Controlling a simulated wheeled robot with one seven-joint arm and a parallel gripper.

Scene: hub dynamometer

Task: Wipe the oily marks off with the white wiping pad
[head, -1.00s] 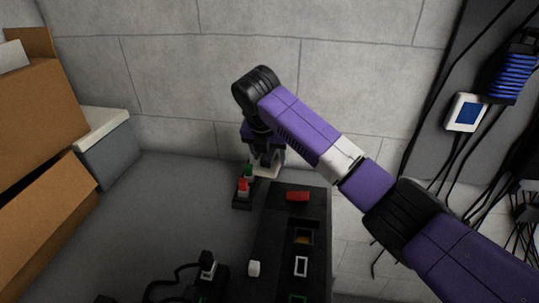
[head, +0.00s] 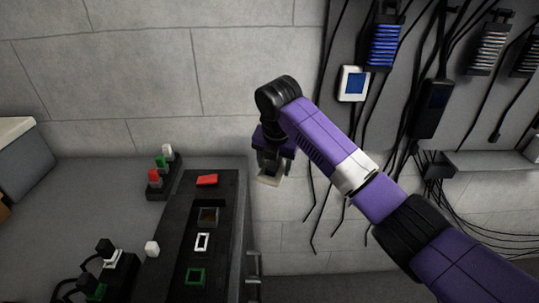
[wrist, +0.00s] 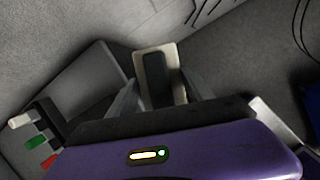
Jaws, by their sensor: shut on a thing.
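My gripper (head: 270,172) hangs from the purple arm, pointing down, near the middle of the head view. It is shut on the white wiping pad (head: 269,181), a pale flat plate at its lower end. In the wrist view the pad (wrist: 181,88) lies beyond the gripper's palm, with a dark upright grip (wrist: 156,78) between the fingers (wrist: 160,98). In the head view the pad appears right of the black fixture's far end, with the wall and floor behind it. I cannot make out any oily marks in these frames.
The black fixture (head: 175,235) on the grey bench (head: 90,195) bears a red piece (head: 207,180), a white frame (head: 202,241) and a green frame (head: 195,276). White, green and red blocks (head: 155,178) stand left of it. Cables and a blue-screened box (head: 353,83) hang at right.

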